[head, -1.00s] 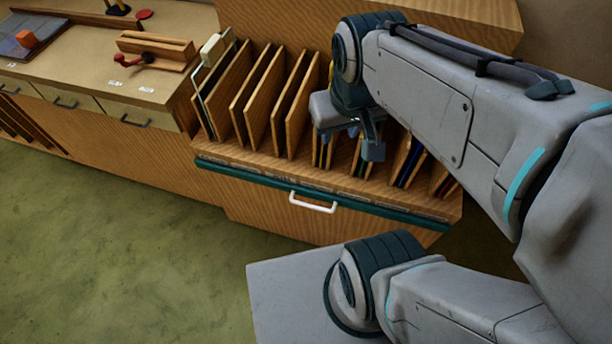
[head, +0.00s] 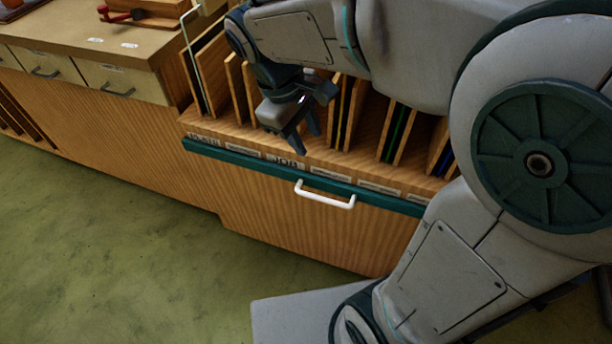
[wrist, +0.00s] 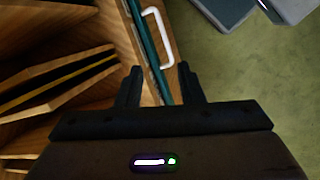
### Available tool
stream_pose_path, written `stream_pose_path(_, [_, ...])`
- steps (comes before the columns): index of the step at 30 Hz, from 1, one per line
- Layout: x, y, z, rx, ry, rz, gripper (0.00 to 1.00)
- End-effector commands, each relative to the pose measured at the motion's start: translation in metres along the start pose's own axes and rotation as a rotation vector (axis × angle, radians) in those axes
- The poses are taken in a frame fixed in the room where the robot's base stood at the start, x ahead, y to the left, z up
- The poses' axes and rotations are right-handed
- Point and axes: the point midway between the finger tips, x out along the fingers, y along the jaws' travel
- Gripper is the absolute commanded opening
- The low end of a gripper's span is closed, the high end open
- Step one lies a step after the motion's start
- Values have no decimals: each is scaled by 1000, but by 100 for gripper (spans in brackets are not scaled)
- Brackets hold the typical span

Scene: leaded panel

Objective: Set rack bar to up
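The rack bar (head: 240,159) is a dark teal strip along the front edge of the wooden rack, below the label row. Its white handle (head: 326,197) hangs from it on the front face. In the wrist view the bar (wrist: 147,45) and the white handle (wrist: 166,38) lie just beyond the fingertips. My gripper (head: 302,135) is above the rack's front edge, left of and above the handle, touching neither as far as I can see. In the wrist view my gripper (wrist: 161,82) is open, with nothing between its two fingers.
Upright wooden dividers (head: 236,88) with thin panels between them fill the rack behind the bar. A drawer counter (head: 90,55) adjoins on the left. Green floor (head: 110,240) is clear in front. My arm hides the rack's right side.

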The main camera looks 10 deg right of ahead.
Motion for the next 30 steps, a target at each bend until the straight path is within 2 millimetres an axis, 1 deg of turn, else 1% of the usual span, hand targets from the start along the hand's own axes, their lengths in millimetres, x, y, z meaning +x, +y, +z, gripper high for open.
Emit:
stream_pose_path(1, [25,-6,-14,-38,-18,9,34])
stream_pose_path(3, [39,-11,-26,-87,-43,22,34])
stream_pose_path(7, [61,-19,-45,-166,-87,42,34])
stream_pose_path(9, [68,-22,-53,-198,-103,52,34])
stream_pose_path(12, [75,-25,-60,-229,-122,62,34])
stream_pose_path(17, [79,-27,-64,-250,-133,67,34])
stream_pose_path(20, [88,-26,-62,-249,-135,67,34])
stream_pose_path(23, [104,-25,-60,-249,-135,66,34])
stream_pose_path(30, [157,-21,-54,-248,-135,65,34])
